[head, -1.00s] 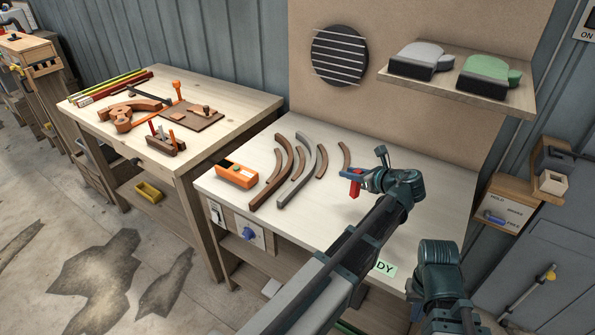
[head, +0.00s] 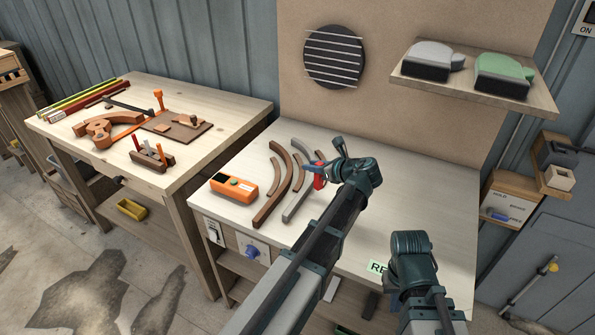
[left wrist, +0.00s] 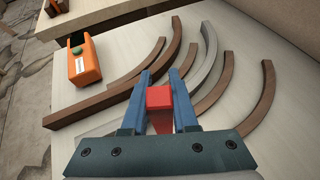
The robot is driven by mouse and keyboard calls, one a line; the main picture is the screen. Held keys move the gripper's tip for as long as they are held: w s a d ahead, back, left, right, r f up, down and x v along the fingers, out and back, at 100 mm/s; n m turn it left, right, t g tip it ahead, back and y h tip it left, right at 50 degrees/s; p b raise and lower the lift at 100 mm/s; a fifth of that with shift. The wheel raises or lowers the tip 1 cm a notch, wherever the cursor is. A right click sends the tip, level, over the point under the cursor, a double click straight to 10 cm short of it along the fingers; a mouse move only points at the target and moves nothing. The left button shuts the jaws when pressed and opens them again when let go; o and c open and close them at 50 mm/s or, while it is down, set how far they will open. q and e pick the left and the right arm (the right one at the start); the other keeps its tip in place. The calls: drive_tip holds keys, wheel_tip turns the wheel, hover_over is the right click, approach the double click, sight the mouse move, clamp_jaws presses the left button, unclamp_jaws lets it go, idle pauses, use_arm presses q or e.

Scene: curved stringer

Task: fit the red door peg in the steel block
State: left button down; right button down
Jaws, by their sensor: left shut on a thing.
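My left gripper (head: 318,172) is shut on a small red peg (left wrist: 159,98), held between its blue fingers in the left wrist view. The peg also shows as a red piece in the head view (head: 319,182). It is over the curved strips on the pale bench, near the grey curved bar (head: 297,203). This bar also shows in the left wrist view (left wrist: 209,58), beyond the fingers. I cannot tell whether the peg touches anything. I cannot make out a steel block for certain. My right arm is at the lower right of the head view, but its gripper does not show.
Brown curved strips (head: 272,204) lie beside the grey bar. An orange box (head: 234,187) with a green button stands left of them. The bench (head: 430,213) is clear to the right. A shelf (head: 470,88) carries a grey and a green item.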

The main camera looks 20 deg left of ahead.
use_arm(q)
drive_tip(key=f+b, duration=0.3)
drive_tip(key=shift+a+f, duration=0.2)
drive_tip(key=shift+f, duration=0.05)
drive_tip(key=shift+b, duration=0.3)
drive_tip(key=shift+f, duration=0.25)
drive_tip(key=c, duration=0.7)
unclamp_jaws()
drive_tip(key=shift+r, duration=0.1)
